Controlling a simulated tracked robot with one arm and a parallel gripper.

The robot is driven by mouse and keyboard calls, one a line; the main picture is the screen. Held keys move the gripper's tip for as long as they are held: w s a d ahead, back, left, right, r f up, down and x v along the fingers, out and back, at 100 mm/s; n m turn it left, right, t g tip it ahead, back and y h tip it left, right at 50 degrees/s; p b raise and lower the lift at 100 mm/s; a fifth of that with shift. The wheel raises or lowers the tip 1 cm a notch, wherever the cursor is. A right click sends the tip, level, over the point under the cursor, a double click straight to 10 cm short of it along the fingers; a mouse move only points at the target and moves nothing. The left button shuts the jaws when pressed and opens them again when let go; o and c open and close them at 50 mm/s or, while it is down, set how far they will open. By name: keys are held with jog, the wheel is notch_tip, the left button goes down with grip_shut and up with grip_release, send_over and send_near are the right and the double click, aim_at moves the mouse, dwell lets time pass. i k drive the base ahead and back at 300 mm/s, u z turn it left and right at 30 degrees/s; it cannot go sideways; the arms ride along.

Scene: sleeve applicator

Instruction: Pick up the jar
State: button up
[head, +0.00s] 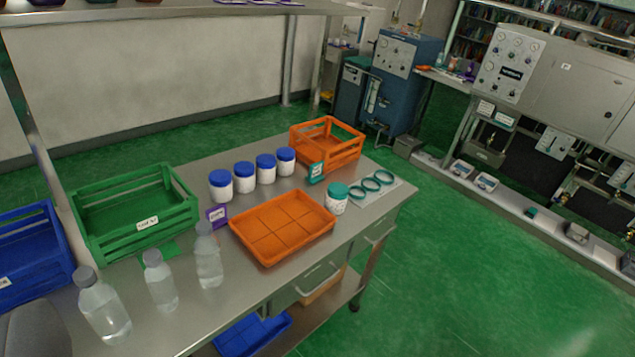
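Several white jars with blue lids stand upright in a row on the metal table. From left to right, the first is a blue-lidded jar (221,187), then a second (244,178), a third (266,169) and a last (286,162). A separate white jar with a teal lid (337,199) stands to the right of the orange tray, beside several teal rings (370,185) on a pale sheet. I cannot tell which jar is meant. My gripper is not visible, and nothing is seen touching the jars.
A divided orange tray (330,229) lies in front of the blue-lidded jars. An orange crate (328,123) stands behind right, a green crate (190,210) left. Clear bottles (207,258) stand at the front left. Green floor (480,270) is open on the right.

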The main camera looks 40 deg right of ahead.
aim_at(336, 193)
jog(key=i, duration=0.85)
jog(key=z, duration=2.7)
jog(key=i, duration=1.75)
jog(key=u, duration=2.85)
